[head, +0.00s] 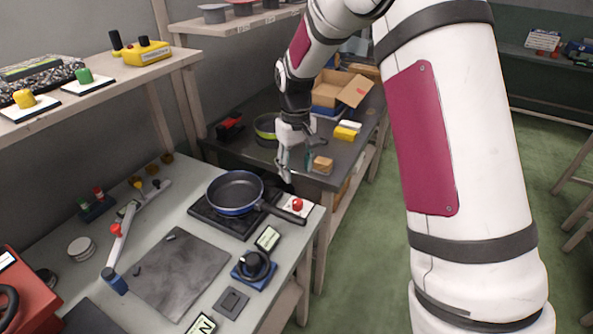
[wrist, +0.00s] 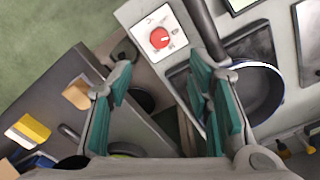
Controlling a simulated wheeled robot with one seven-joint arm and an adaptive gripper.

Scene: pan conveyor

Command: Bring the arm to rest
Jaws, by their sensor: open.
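My gripper (head: 297,165) hangs open and empty, pointing down near the gap between the grey workbench and the dark table. In the wrist view my gripper (wrist: 165,105) shows two green-padded fingers spread apart with nothing between them. A blue-rimmed frying pan (head: 236,192) sits on a black conveyor plate (head: 222,222) on the workbench, left of my gripper. The pan (wrist: 262,90) also shows in the wrist view behind the right finger. A red knob (wrist: 159,38) on a white plate lies beyond the fingertips.
The dark table (head: 262,155) holds an open cardboard box (head: 350,88), a yellow sponge (head: 346,132) and a small brown block (head: 322,165). A black knob on a blue base (head: 254,267) stands on the workbench.

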